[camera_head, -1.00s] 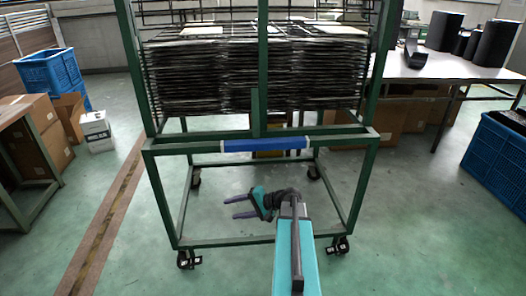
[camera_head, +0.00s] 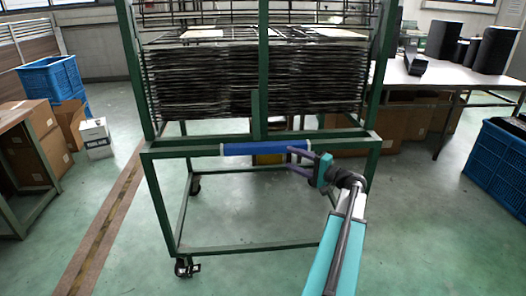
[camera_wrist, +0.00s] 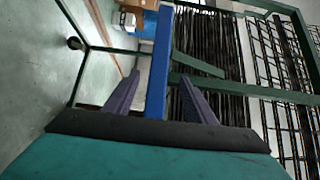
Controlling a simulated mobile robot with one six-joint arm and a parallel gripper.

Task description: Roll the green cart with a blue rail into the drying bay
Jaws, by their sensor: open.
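The green cart (camera_head: 158,201) stands upright straight ahead, loaded with a tall stack of dark wire tray panels (camera_head: 200,85). Its blue rail (camera_head: 262,147) runs level across the near side; it also shows in the wrist view (camera_wrist: 159,65). My gripper (camera_head: 301,157) is at the right end of the rail, open, with its fingers pointing left. In the wrist view the rail stands between the two purple fingers (camera_wrist: 152,98), and I see no finger closed on it. My arm hides the cart's front right corner and wheel. I cannot make out the drying bay.
A brown floor strip (camera_head: 105,220) runs along the left. Blue crates (camera_head: 52,78), cardboard boxes and a white box (camera_head: 96,138) stand at left. A table (camera_head: 450,68) and a blue crate (camera_head: 497,160) stand at right. The near floor is clear.

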